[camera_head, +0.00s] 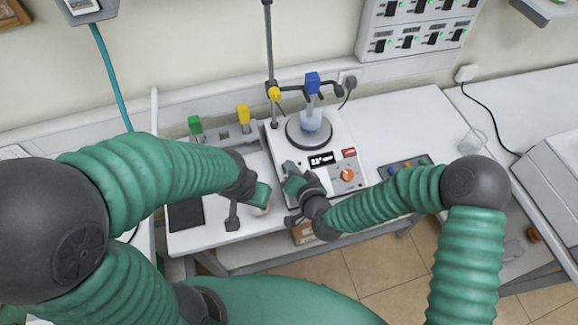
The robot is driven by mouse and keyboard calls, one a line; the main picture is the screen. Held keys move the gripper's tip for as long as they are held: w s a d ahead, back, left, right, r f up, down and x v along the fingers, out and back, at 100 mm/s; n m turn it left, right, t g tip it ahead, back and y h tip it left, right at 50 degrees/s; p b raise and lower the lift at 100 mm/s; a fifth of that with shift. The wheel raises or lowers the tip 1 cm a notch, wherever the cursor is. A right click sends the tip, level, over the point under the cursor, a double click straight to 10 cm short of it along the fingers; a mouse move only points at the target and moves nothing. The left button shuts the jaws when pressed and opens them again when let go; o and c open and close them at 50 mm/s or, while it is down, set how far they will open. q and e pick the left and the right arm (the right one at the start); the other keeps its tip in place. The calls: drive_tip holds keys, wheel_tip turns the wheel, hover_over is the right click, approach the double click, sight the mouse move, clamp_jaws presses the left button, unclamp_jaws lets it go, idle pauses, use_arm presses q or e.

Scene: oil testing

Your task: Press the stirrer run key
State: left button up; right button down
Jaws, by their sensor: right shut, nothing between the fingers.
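The stirrer (345,190) is a white box on the bench with a round dark plate on top. Its sloped front carries a small lit display (321,159), a red label or key (349,153) and an orange knob (347,174). I cannot make out which key is the run key. My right gripper (290,174) is shut and empty at the left part of the front panel, left of the display, and covers some of it. Whether it touches the panel I cannot tell. My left gripper (262,198) hangs just left of the stirrer; its fingers are too unclear to judge.
A glass vessel (311,121) stands on the stirrer plate, below a blue clamp (313,83) on a stand rod (268,50). A grey pad with coloured buttons (405,166) lies to the right. An empty beaker (472,141) stands further right. Green and yellow handled fixtures (243,115) are at the left.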

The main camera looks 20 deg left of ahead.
drive_tip(key=shift+w+f+b, duration=0.1)
drive_tip(key=shift+f+b, duration=0.3)
idle(0.6)
drive_tip(key=shift+s+d+r+p, duration=0.1)
drive_tip(key=shift+s+r+p, duration=0.15)
drive_tip(key=shift+r+p, duration=0.5)
drive_tip(key=shift+r, duration=0.1)
drive_tip(key=r+p, duration=0.1)
drive_tip(key=s+r+p, duration=0.1)
drive_tip(key=r, duration=0.1)
drive_tip(key=d+r+p, duration=0.1)
drive_tip(key=shift+s+r+p, duration=0.2)
drive_tip(key=shift+r+p, duration=0.1)
idle(0.4)
